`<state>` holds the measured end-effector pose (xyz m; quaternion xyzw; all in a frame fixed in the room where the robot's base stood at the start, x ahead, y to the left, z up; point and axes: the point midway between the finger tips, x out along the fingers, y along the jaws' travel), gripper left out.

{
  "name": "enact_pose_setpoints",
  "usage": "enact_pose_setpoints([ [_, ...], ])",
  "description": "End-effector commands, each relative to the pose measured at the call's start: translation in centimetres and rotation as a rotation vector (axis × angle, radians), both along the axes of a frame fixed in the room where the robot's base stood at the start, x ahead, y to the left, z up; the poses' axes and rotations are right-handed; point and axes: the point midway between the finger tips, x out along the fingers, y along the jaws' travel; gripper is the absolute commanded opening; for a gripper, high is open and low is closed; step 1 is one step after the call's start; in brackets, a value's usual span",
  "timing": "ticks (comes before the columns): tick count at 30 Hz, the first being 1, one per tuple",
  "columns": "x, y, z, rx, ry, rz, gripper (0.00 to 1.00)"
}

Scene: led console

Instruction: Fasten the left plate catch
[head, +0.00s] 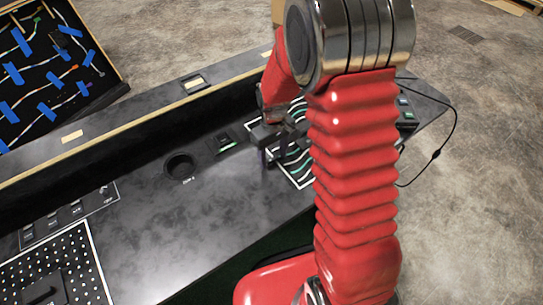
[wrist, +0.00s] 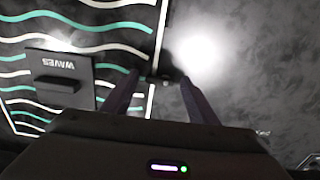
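The panel with white and green wavy lines (wrist: 100,20) fills the left of the wrist view and also shows in the head view (head: 294,160), partly behind my arm. A dark plate marked WAVES (wrist: 60,66), with a block-like handle, lies over it, its lettering upside down. A small dark piece, perhaps the left catch (wrist: 150,81), sits at the panel's white border; whether it is fastened cannot be told. My gripper (wrist: 159,77) is open, its fingers apart on either side of that piece. In the head view my gripper (head: 268,150) is over the panel's left edge.
A case with blue-taped cables (head: 50,70) stands behind. A black cable (head: 436,154) hangs at right.

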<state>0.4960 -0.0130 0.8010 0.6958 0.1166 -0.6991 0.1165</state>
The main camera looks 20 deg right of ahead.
Motion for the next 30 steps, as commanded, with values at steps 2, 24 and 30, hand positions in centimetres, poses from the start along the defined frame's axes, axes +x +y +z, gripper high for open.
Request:
enact_pose_setpoints([
  [2, 0.1, 0.0, 0.0, 0.0, -0.001, 0.0, 0.55],
  [24, 0.2, 0.0, 6.4, 0.001, -0.008, 0.0, 0.55],
  [30, 0.1, 0.0, 9.9, 0.0, -0.006, 0.0, 0.55],
])
